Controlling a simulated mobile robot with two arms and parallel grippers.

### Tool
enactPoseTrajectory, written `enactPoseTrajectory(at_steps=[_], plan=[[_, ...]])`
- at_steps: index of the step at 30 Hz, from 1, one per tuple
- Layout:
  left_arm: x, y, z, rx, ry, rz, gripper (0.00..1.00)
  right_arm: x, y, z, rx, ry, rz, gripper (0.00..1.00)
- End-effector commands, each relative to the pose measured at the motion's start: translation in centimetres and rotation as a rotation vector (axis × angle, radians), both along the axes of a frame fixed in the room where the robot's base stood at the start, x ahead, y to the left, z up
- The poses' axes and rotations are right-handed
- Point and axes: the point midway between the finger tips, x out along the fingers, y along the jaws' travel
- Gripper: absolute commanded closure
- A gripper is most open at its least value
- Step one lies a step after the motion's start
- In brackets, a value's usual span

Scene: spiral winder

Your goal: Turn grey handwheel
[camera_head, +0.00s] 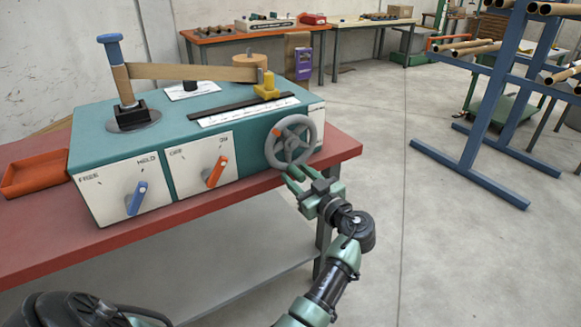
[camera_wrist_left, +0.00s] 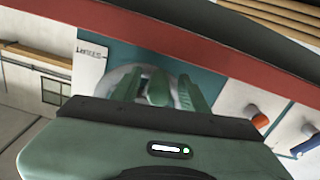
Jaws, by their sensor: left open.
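The grey handwheel (camera_head: 275,148) is mounted on the right end of the teal and white winder's front face. It has a hub, spokes and a small orange mark at its upper left. My left gripper (camera_head: 293,178) is open just in front of the wheel's lower rim and overlaps it in the head view. I cannot tell whether the fingers touch the rim. In the left wrist view the green fingers (camera_wrist_left: 158,92) point at the wheel, and part of its grey rim (camera_wrist_left: 118,74) shows behind them. My right gripper is out of view.
The winder (camera_head: 100,150) stands on a red bench (camera_head: 215,215). A blue lever (camera_head: 137,198) and an orange lever (camera_head: 216,171) are left of the wheel. An orange tray (camera_head: 38,172) sits at far left. A blue rack (camera_head: 485,110) stands right; the floor between is clear.

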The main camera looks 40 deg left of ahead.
Motion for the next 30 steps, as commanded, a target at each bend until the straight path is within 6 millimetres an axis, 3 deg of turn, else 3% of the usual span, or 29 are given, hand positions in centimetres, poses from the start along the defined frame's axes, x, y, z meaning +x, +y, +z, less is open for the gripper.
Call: enactPoseTrajectory(at_steps=[10, 15, 30], plan=[[-0.02, -0.15, -0.03, 0.000, 0.000, 0.000, 0.58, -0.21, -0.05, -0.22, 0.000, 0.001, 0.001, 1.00], [-0.02, -0.13, -0.01, 0.000, 0.000, 0.000, 1.00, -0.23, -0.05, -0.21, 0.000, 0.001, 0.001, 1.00], [0.00, -0.10, 0.04, 0.001, 0.000, 0.000, 1.00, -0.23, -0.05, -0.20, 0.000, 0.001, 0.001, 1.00]])
